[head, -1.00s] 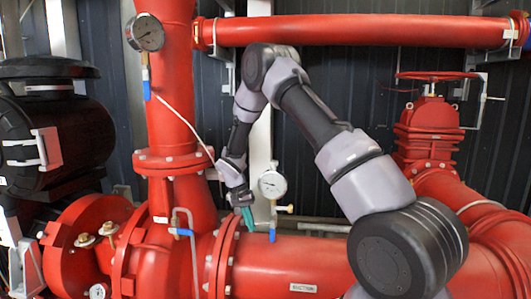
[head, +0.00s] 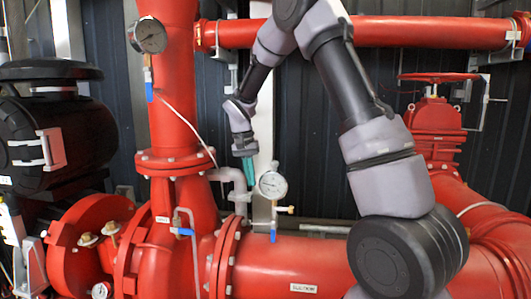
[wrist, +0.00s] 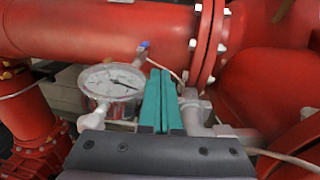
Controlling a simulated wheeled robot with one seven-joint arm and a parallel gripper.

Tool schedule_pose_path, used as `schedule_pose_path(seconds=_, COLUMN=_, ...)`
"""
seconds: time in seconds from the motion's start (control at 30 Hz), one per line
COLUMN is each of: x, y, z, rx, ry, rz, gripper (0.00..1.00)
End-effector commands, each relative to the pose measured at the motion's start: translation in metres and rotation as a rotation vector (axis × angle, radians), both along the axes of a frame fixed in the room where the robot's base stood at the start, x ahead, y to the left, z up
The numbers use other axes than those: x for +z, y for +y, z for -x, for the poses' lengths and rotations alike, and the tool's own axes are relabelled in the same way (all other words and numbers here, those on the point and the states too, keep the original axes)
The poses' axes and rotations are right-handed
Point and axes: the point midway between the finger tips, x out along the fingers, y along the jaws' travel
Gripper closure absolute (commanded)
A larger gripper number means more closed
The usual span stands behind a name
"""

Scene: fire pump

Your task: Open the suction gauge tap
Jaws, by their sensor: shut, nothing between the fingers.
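The suction gauge (head: 272,184) is a white dial on a thin stem above the red pipe labelled as suction. Its tap has a blue handle (head: 273,237) that hangs straight down below the gauge, by a small brass fitting (head: 285,209). My gripper (head: 251,181) points down with teal fingers pressed together, empty. It is left of the gauge and about level with its dial. In the wrist view my gripper (wrist: 160,72) shows between the gauge (wrist: 110,82) and a grey pipe elbow. Only a small blue part of the handle (wrist: 145,44) shows there, beyond the fingers.
The grey pipe elbow (head: 232,175) stands close to my gripper on the left. The large red suction pipe (head: 315,262) runs below. A second gauge (head: 146,35) with a blue handle (head: 148,90) is on the upright red pipe. A thin white cable crosses nearby.

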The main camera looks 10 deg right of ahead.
Motion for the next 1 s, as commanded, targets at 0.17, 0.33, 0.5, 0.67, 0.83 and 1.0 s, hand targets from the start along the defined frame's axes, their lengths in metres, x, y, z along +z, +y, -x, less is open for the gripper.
schedule_pose_path(seconds=0.17, x=0.033, y=-0.011, z=0.015, rx=0.0, ry=-0.039, rz=-0.041, gripper=1.0)
schedule_pose_path(seconds=0.33, x=0.06, y=-0.022, z=0.031, rx=0.002, ry=-0.077, rz=-0.077, gripper=1.0)
schedule_pose_path(seconds=0.5, x=0.084, y=-0.031, z=0.047, rx=0.005, ry=-0.115, rz=-0.109, gripper=1.0)
schedule_pose_path(seconds=0.67, x=0.098, y=-0.036, z=0.058, rx=0.008, ry=-0.14, rz=-0.13, gripper=1.0)
schedule_pose_path(seconds=0.83, x=0.106, y=-0.039, z=0.066, rx=0.011, ry=-0.155, rz=-0.141, gripper=1.0)
schedule_pose_path(seconds=1.0, x=0.132, y=-0.05, z=0.09, rx=0.014, ry=-0.211, rz=-0.175, gripper=1.0)
